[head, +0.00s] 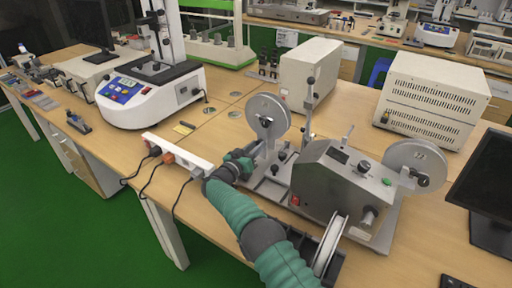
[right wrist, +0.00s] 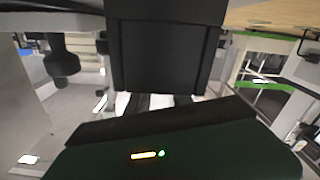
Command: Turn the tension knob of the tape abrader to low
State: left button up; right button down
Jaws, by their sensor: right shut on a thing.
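The tape abrader (head: 325,186) is a grey machine with a base plate, a metal reel on the left (head: 269,108), another reel on the right (head: 416,158) and a white tape reel at the front (head: 331,246). A dark dial (head: 364,166) is on its sloping face. My right gripper (head: 258,151) is at the machine's left end, just below the left reel, shut on a small part there. The gripper covers this part, so I cannot tell its setting or read any marking. In the right wrist view the dark gripper body (right wrist: 165,60) hides the grip. My left gripper is not in view.
A white power strip (head: 178,153) with cables lies left of my right gripper. A white instrument (head: 150,92) stands behind it. Beige boxes (head: 431,97) stand behind the abrader, and a dark monitor (head: 487,185) is at the right.

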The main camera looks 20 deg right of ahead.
jog(key=c, duration=1.4)
grip_release()
jog(key=shift+w+r, duration=0.15)
jog(key=shift+r, duration=0.1)
jog(key=shift+o, duration=1.4)
jog(key=shift+f, duration=0.2)
jog(key=shift+a, duration=0.1)
jog(key=shift+s+a, duration=0.25)
jog(key=shift+a, duration=0.1)
jog(key=p+v, duration=0.2)
jog(key=v, duration=1.4)
jog(key=shift+f, duration=0.15)
